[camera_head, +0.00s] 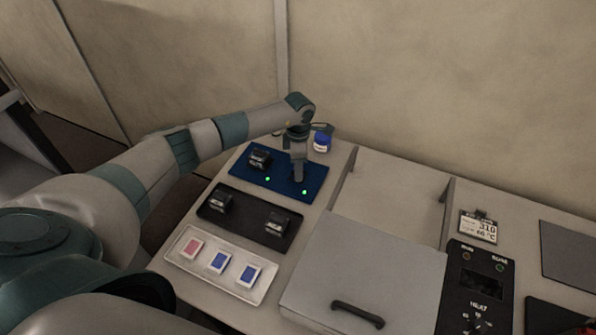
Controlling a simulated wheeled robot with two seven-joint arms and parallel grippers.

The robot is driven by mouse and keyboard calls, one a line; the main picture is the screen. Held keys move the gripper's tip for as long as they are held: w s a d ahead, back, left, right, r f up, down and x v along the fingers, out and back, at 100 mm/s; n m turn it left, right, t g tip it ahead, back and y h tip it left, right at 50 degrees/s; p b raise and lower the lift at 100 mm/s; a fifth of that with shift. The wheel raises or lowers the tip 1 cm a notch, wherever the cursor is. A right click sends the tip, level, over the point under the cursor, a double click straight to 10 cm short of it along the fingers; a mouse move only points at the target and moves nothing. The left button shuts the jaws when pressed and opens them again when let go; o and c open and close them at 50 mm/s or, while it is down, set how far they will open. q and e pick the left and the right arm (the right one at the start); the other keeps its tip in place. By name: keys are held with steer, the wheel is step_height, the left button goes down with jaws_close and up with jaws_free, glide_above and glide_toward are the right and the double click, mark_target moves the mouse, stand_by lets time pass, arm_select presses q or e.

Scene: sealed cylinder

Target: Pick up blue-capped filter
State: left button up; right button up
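A small jar with a blue cap (322,139) stands upright at the back of the table, just behind and right of the blue mat; it is the only blue-capped thing I make out. My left gripper (299,178) points down over the right part of the blue mat (247,175), in front of and left of the jar, apart from it in the picture. Its fingers are too small and merged to tell whether they are open or hold anything. My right gripper does not show.
A black block (260,159) sits on the blue mat beside two green dots. A black tray (240,217) holds two dark blocks. A white tray (218,286) holds one red and two blue squares. A grey lidded box (355,265) and a control panel (474,290) stand right.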

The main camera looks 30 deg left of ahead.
arm_select(q)
steer(key=shift+r, duration=0.1)
steer(key=shift+r+b, duration=0.75)
steer(key=shift+r, duration=0.1)
steer(key=shift+w+d+r+b, duration=0.1)
steer(key=shift+d+r+b, duration=0.15)
steer(key=shift+r+b, duration=0.3)
steer(key=shift+d+r+b, duration=0.25)
steer(key=shift+r+b, duration=0.05)
steer(key=shift+r, duration=0.35)
steer(key=d+r+b, duration=0.4)
steer(key=d+r, duration=0.2)
steer(key=d, duration=0.4)
steer(key=shift+w+d+r, duration=0.3)
steer(key=shift+d+r, duration=0.05)
steer(key=shift+r, duration=0.05)
